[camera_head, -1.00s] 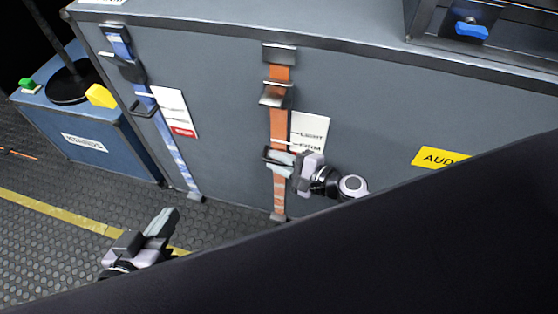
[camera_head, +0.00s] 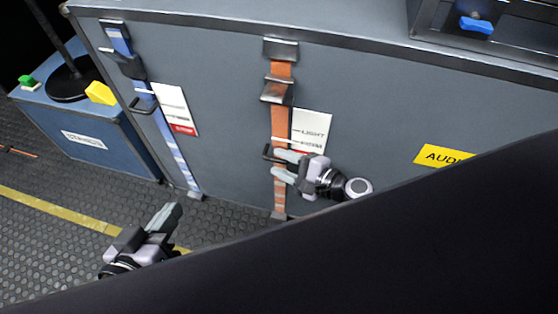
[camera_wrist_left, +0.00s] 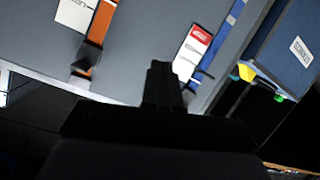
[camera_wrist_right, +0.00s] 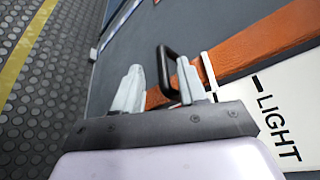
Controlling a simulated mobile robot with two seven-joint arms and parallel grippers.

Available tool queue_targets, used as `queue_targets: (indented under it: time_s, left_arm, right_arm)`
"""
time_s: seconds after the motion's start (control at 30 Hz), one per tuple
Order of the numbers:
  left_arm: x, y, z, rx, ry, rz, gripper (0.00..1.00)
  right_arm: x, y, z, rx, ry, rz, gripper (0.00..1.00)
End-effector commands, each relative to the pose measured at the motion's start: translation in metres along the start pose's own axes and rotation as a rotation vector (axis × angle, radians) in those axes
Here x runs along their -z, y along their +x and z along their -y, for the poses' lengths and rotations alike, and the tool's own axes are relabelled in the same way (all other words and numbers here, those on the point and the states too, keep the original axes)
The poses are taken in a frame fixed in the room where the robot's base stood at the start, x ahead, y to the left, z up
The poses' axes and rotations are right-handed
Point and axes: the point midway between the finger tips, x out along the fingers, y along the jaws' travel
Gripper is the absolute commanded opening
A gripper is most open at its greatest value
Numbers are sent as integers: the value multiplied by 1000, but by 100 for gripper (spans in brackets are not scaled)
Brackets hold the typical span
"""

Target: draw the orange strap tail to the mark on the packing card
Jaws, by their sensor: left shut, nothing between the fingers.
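The orange strap (camera_head: 279,122) runs down the grey case front through a metal buckle (camera_head: 276,90). Its tail carries a black pull loop (camera_head: 268,153) and, just above it, a white cross line (camera_head: 284,139). The packing card (camera_head: 312,125) is right of the strap, with LIGHT above a lower mark and a red bottom band partly behind my gripper. The white line sits close to the lower mark's height. My right gripper (camera_head: 281,164) is open at the loop; in the right wrist view the loop (camera_wrist_right: 167,72) stands between its spread fingers. My left gripper (camera_head: 168,219) is shut and empty, away from the case.
A blue strap (camera_head: 170,140) with its own card (camera_head: 176,106) is to the left. A blue bin (camera_head: 95,130) stands at the far left. A yellow label (camera_head: 440,155) is at the right. My dark arm hides the lower right. Patterned floor lies clear in front.

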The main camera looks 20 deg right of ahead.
Motion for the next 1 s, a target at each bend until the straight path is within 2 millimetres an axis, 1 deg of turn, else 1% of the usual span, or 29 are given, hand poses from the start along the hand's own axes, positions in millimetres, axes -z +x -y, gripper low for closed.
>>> queue_targets:
  time_s: [0.03, 0.2, 0.3, 0.4, 0.57, 1.0]
  left_arm:
    - [2, -1, 1, 6, 5, 2, 0]
    - [3, -3, 6, 29, 23, 7, 0]
    - [2, -4, 7, 37, 29, 10, 0]
    - [1, -5, 8, 42, 34, 13, 0]
    - [-1, -6, 8, 44, 34, 17, 0]
    - [-1, -7, 6, 40, 35, 18, 0]
  right_arm:
    - [3, -11, -3, -9, 2, -9, 38]
    - [1, -37, -3, -10, 2, -6, 38]
    - [0, -49, -3, -9, 2, -2, 38]
    - [-1, -56, -3, -8, 1, 0, 38]
    - [-2, -60, -2, -6, 0, 3, 38]
    - [-2, -59, -2, -5, 0, 5, 38]
